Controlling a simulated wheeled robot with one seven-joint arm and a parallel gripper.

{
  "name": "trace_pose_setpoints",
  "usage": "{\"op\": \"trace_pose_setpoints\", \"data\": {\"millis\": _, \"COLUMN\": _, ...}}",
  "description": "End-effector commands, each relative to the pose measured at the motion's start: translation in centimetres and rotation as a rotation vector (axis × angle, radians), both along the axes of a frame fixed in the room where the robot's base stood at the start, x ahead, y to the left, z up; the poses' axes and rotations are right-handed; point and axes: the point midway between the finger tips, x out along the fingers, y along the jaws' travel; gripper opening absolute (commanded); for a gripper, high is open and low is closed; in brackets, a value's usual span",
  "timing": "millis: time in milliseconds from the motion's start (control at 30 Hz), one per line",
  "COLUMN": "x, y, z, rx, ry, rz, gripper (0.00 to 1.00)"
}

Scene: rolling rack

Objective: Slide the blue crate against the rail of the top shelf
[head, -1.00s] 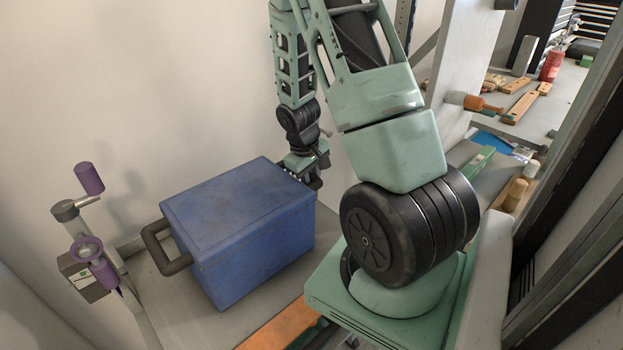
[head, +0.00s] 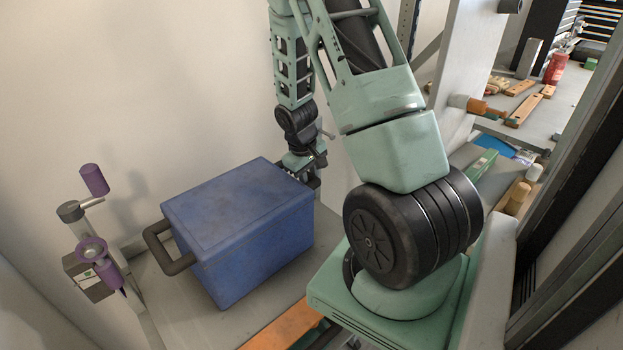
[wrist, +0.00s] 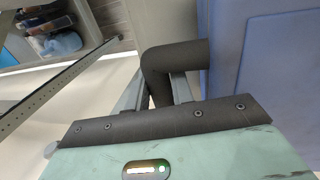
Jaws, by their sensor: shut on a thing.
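The blue crate (head: 236,228) stands upright on the grey top shelf (head: 182,318) in the head view. It has a dark handle (head: 162,248) on its left end. My gripper (head: 312,182) is at the crate's right end, mostly hidden behind the crate and my arm. In the wrist view, my gripper (wrist: 158,92) is shut on a dark handle (wrist: 178,56) beside the blue wall of the crate (wrist: 265,60). The fingertips are partly hidden by the handle. I cannot make out for certain which part is the shelf's rail.
A post with purple knobs (head: 92,250) stands left of the crate. A pale wall (head: 130,90) is behind it. An orange strip (head: 282,328) runs along the shelf's front. A bench with a red bottle (head: 555,68) and tools is at the far right.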

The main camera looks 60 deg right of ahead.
Motion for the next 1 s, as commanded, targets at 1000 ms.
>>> {"op": "trace_pose_setpoints", "data": {"millis": 1000, "x": 2.2, "y": -0.7, "z": 0.2, "rx": -0.003, "ry": -0.009, "rz": -0.010, "gripper": 0.00}}
